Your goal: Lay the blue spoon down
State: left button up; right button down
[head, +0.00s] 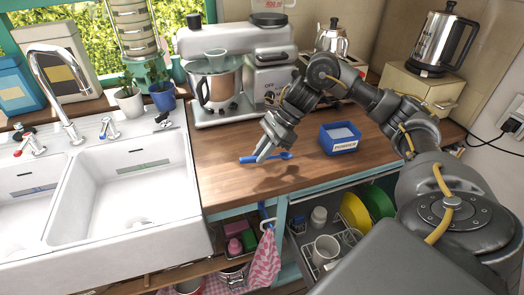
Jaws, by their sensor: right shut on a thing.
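The blue spoon (279,156) is at the middle of the wooden counter, roughly level, with its ends showing on both sides of my fingers. My right gripper (262,155) is shut on the spoon, fingers pointing down. The spoon is close to the counter top; I cannot tell whether it touches the wood. My left gripper is not in view.
A blue box (341,138) with a label stands right of the spoon. A stand mixer (218,85) is behind. The white double sink (130,195) is at left. Below the counter, an open dish rack (297,240) holds cups and plates. The counter's front left is clear.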

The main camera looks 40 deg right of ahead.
jog(key=shift+f, duration=0.5)
jog(key=shift+a+h+p, duration=0.15)
jog(key=shift+h+p, duration=0.15)
jog(key=shift+p, duration=0.15)
jog(key=shift+f, duration=0.2)
jog(key=shift+a+f, duration=0.1)
jog(key=shift+p, duration=0.3)
